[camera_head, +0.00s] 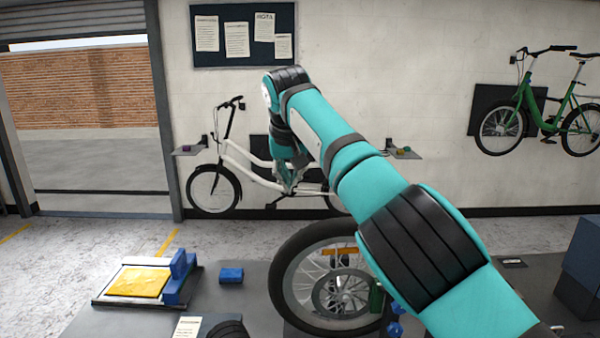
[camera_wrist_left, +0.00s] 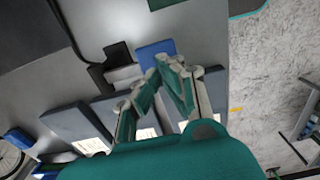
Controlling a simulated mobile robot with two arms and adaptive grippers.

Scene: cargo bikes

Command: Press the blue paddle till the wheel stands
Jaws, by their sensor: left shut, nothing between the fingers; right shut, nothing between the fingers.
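A spoked wheel with a black tyre (camera_head: 288,258) stands upright at the bench in the head view, partly hidden by my right arm. My right gripper (camera_head: 288,186) is shut and empty, raised above and left of the wheel, in front of the white bike. In the left wrist view a flat blue piece (camera_wrist_left: 153,47), perhaps the paddle, lies beside a black and grey mount. My left gripper (camera_wrist_left: 170,68) is shut and empty, its fingertips by that blue piece; I cannot tell whether they touch. Small blue parts (camera_head: 395,328) also show below the wheel's right side.
A yellow cloth (camera_head: 138,281) lies on a board with a blue clamp-like block (camera_head: 180,277). A small blue block (camera_head: 231,275) lies right of it. A white bike (camera_head: 240,160) stands by the wall. A dark blue box (camera_head: 580,262) is at the right.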

